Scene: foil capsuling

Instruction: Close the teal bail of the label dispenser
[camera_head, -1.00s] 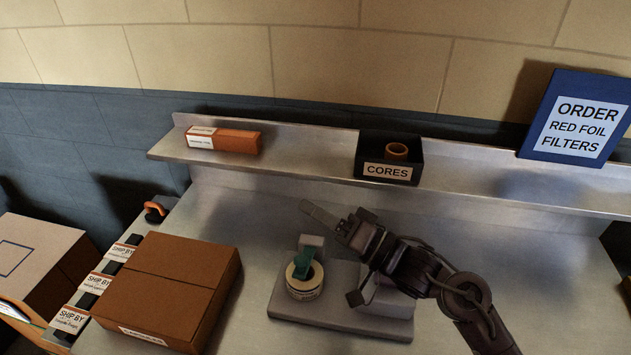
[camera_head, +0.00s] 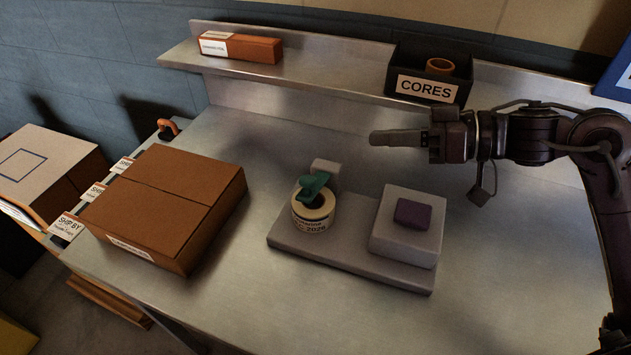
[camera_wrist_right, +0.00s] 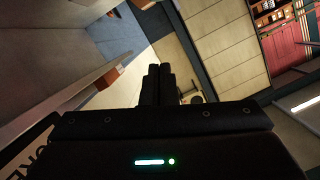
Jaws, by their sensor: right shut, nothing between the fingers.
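The label dispenser (camera_head: 345,258) is a grey base on the steel table. At its left end, a cream label roll (camera_head: 313,222) with printed text stands before a light grey post (camera_head: 326,170). The teal bail (camera_head: 314,185) extends from the post over the top of the roll; I cannot tell whether it is latched. A grey block with a purple pad (camera_head: 412,214) is on the right end. My right gripper (camera_head: 376,138) is shut and empty, above and to the right of the bail and apart from it. Its fingers also show in the right wrist view (camera_wrist_right: 160,72). My left gripper is not in view.
A brown carton (camera_head: 165,205) lies left of the dispenser. The back shelf holds an orange box (camera_head: 252,48) and a black CORES bin (camera_head: 430,88) with an orange ring. Bare table lies between carton and dispenser.

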